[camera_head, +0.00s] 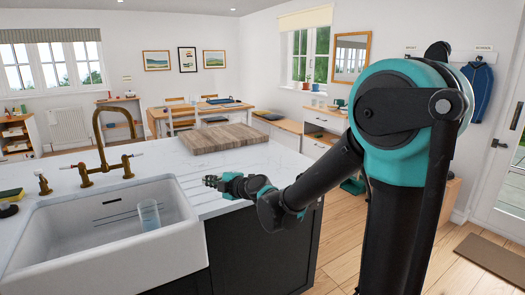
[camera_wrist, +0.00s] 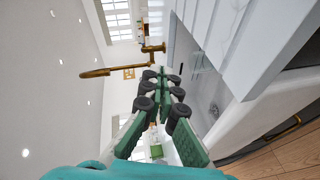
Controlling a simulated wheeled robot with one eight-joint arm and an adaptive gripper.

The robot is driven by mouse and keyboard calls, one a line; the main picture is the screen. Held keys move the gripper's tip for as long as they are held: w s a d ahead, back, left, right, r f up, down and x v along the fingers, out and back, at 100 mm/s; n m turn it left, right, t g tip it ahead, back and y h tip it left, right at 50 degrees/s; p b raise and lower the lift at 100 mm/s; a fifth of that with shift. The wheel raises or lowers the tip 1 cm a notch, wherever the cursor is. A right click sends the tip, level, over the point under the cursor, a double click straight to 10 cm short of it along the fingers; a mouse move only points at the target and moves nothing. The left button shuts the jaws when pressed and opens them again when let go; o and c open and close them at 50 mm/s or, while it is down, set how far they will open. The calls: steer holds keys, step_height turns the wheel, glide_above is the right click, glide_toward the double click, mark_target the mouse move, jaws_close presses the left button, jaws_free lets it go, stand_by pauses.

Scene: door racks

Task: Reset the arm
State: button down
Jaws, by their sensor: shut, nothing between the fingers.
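My gripper (camera_head: 211,181) is at the end of my arm, which reaches left from the right side of the head view. It hovers over the grooved drainer area at the right edge of the white sink. In the wrist view my gripper (camera_wrist: 163,85) shows green fingers with black joints, brought together and empty. The wrist picture is rolled onto its side, with the counter to the right of the fingers. No held object shows in either view.
A white sink (camera_head: 30,245) holds a clear glass (camera_head: 149,215). A brass tap (camera_head: 97,135) rises behind it. A wooden board (camera_head: 225,138) lies on the counter behind my gripper. A dining table (camera_head: 157,119) stands farther back. Wooden floor is open at right.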

steer(key=s+d+f+m+g+h, duration=0.2)
steer(key=s+d+f+m+h, duration=0.2)
steer(key=s+d+f+m, duration=0.3)
steer(key=s+d+f+m+g+h, duration=0.2)
steer(key=s+d+f+m+h, duration=0.2)
steer(key=d, duration=1.4)
steer(key=s+d+f+m+g+h, duration=0.2)
steer(key=s+d+f+m+h, duration=0.2)
steer(key=s+d+f+m, duration=0.6)
steer(key=s+d+m, duration=0.1)
steer(key=d+m, duration=0.1)
steer(key=m, duration=0.1)
steer(key=shift+s+d+m, duration=0.35)
steer(key=shift+m, duration=0.05)
